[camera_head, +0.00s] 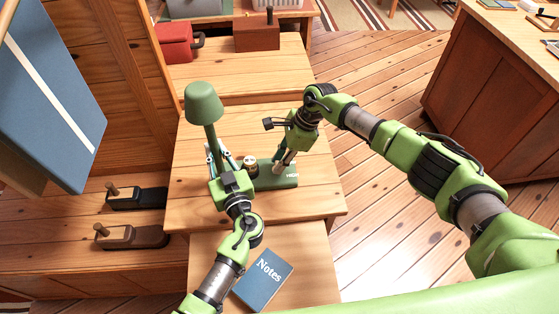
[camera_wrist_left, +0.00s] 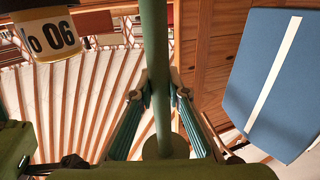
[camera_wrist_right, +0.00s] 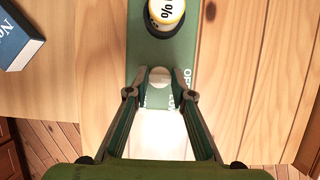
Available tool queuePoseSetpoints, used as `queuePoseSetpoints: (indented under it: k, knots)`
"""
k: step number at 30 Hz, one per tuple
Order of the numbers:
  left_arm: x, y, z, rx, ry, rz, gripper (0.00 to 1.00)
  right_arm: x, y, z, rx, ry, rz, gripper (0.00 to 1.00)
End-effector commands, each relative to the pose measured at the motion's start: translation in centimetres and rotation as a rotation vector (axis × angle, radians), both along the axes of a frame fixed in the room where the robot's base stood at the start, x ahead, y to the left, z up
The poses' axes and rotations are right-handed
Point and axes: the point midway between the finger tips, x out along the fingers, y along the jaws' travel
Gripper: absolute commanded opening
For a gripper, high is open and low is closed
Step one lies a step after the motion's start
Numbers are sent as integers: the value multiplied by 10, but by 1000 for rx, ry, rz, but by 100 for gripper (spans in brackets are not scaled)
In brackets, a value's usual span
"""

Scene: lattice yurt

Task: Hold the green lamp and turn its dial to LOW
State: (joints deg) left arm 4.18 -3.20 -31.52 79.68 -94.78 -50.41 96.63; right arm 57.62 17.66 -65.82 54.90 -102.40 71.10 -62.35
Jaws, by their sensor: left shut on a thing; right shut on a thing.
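The green lamp stands on the wooden table, its shade (camera_head: 203,103) at the upper left of its long base (camera_head: 283,180). My left gripper (camera_head: 223,160) is shut on the slim green post (camera_wrist_left: 154,45), with a finger on each side of it. My right gripper (camera_wrist_right: 159,78) is shut on a small pale round dial (camera_wrist_right: 158,73) on the base; the fingers hide its sides.
A blue Notes book (camera_head: 263,279) lies in front of the table. A red box (camera_head: 174,43) stands behind. Bare tabletop (camera_head: 315,195) lies right of the base.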

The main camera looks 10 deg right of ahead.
Motion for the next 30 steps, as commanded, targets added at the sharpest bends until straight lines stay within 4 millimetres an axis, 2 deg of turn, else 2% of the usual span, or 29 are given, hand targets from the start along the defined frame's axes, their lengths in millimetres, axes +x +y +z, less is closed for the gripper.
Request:
queuePoseSetpoints:
  k: [1, 11, 30]
  knots:
    - [-1, 0, -5, -1, 8, 0, 0, 0, 0, 0, 0, -1, -3, 1]
    - [-1, 0, -5, -1, 8, 0, 0, 0, -1, 0, -1, -3, -117, 1]
    - [-2, 0, -5, -1, 8, 0, 0, -4, 2, 0, 0, -4, -685, 1]
